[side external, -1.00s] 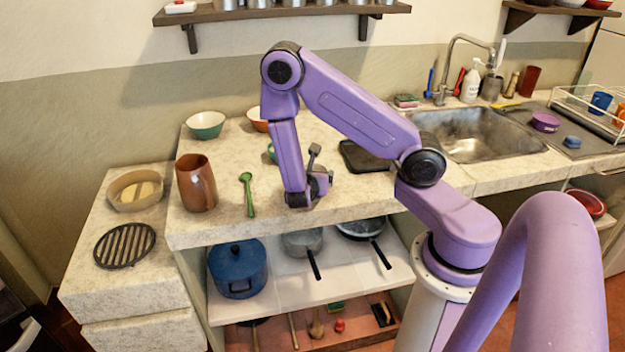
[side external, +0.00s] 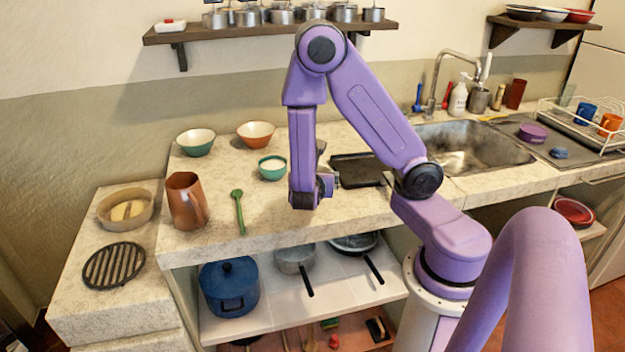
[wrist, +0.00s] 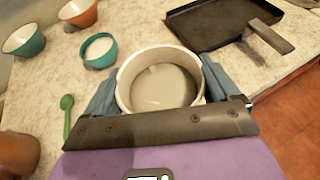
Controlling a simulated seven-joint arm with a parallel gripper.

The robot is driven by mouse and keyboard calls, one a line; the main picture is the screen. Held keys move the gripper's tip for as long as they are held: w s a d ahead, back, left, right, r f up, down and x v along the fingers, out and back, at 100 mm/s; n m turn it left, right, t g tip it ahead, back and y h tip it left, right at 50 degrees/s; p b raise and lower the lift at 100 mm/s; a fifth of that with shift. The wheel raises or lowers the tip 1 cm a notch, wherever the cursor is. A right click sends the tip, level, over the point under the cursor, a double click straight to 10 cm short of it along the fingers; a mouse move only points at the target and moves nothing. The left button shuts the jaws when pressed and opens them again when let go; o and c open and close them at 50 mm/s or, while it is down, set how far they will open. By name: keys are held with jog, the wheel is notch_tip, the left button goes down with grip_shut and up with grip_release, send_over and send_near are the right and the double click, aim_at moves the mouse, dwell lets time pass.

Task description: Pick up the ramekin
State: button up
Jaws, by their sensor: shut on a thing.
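The ramekin (wrist: 160,82) is a round, cream-white dish, upright in the middle of the wrist view. My gripper (wrist: 160,90) has a blue-grey finger on each side of it and is shut on it. In the side external view my gripper (side external: 312,192) is low over the front of the stone counter, and the ramekin is hidden there. I cannot tell whether its base touches the counter.
A small teal bowl with white contents (side external: 272,168), a green bowl (side external: 196,142) and an orange bowl (side external: 256,134) stand behind. A green spoon (side external: 239,210) and a brown pitcher (side external: 185,200) are left. A dark pan (side external: 358,171) lies close on the right.

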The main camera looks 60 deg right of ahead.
jog(key=s+a+r, duration=0.3)
jog(key=s+r, duration=0.1)
jog(key=s, duration=0.4)
jog(key=shift+s, duration=0.15)
dwell(0.7)
